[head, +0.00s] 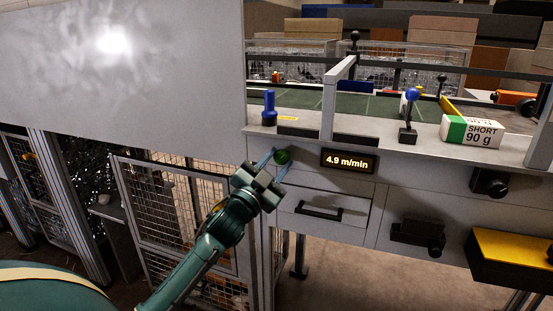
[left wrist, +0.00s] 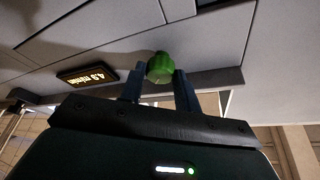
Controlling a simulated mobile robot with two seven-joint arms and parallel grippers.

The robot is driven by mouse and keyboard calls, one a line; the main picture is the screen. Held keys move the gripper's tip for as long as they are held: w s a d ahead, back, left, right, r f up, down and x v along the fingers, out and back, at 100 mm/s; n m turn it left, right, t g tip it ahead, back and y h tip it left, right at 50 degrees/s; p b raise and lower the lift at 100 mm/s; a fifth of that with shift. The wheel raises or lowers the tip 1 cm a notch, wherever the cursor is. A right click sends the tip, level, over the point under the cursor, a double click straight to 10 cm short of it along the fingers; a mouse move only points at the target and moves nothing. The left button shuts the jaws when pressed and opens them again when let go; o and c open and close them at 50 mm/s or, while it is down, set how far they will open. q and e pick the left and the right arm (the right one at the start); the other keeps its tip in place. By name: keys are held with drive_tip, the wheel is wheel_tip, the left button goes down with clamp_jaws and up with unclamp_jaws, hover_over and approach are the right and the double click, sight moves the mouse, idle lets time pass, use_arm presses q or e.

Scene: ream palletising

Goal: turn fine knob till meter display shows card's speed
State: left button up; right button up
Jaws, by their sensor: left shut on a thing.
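The green fine knob (head: 283,157) sits on the front panel, left of the meter display (head: 348,161). The display reads 4.9 m/min in lit digits. My left gripper (head: 275,163) reaches the panel and is shut on the knob, one finger on each side. In the left wrist view the green knob (left wrist: 160,68) lies between the finger tips, and the display (left wrist: 87,75) is tilted beside it. The card with the speed cannot be made out. My right gripper does not show.
A drawer with a dark handle (head: 318,210) lies below the knob. On the ledge above stand a blue knob (head: 269,108), a blue-topped lever (head: 409,115) and a white and green ream labelled SHORT 90 g (head: 471,132). A wire mesh gate (head: 185,225) stands at left.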

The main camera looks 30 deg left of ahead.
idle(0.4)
use_arm(q)
drive_tip(key=o, duration=1)
drive_tip(key=shift+c, duration=0.2)
drive_tip(key=shift+s, duration=0.1)
drive_tip(key=b+v, duration=0.1)
drive_tip(key=v, duration=1.2)
drive_tip(key=shift+b, duration=0.3)
